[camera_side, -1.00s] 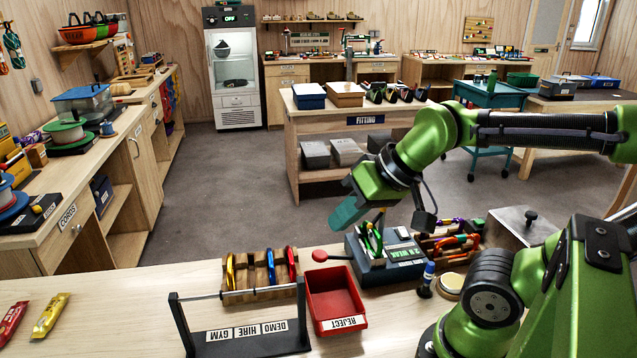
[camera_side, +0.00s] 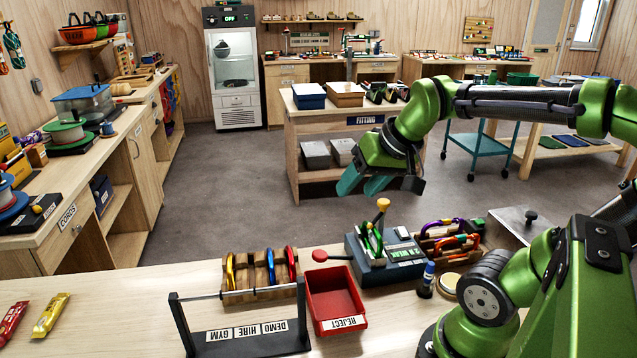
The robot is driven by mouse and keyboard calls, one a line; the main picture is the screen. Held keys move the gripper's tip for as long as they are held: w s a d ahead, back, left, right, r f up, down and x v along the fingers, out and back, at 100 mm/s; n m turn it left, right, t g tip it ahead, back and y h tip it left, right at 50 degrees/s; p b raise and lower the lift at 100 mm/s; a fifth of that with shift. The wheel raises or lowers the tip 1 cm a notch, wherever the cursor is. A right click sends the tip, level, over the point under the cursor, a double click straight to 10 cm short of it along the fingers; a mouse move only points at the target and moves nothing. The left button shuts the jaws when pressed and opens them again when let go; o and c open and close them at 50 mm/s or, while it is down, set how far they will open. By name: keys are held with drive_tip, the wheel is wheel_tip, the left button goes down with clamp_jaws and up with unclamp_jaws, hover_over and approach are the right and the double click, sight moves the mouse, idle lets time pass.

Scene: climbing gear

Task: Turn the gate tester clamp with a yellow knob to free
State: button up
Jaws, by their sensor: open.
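The gate tester (camera_side: 384,270) is a dark blue-grey box on the front bench, right of the red tray. A clamp on its top has a green part (camera_side: 371,241) and a yellow knob (camera_side: 383,204) standing up on a stem. I cannot tell from this view whether the clamp is locked or free. A red knob (camera_side: 320,255) on a lever sticks out at the tester's left. My gripper (camera_side: 364,186) is open and empty, with teal fingers apart. In the picture it is above and left of the yellow knob and not touching it.
The red REJECT tray (camera_side: 335,300) and a wooden rack of carabiners (camera_side: 262,275) stand left of the tester. More carabiners (camera_side: 450,240) and a blue-capped bottle (camera_side: 427,280) are at the right.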

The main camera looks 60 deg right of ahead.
sight(384, 201)
drive_tip(key=d, duration=0.3)
drive_tip(key=s+d+r+m+g+h, duration=0.1)
drive_tip(key=d, duration=0.2)
drive_tip(key=d+r+m+h, duration=0.1)
drive_tip(key=d, duration=0.2)
drive_tip(key=shift+s+d+r+g, duration=0.1)
drive_tip(key=shift+s+g, duration=0.1)
drive_tip(key=shift+g, duration=0.2)
drive_tip(key=s+d+r+g, duration=0.1)
drive_tip(key=s+d+r, duration=0.1)
drive_tip(key=d, duration=0.1)
drive_tip(key=shift+h, duration=0.3)
drive_tip(key=x, duration=1.7)
drive_tip(key=shift+s+f, duration=0.1)
drive_tip(key=shift+s, duration=0.15)
clamp_jaws()
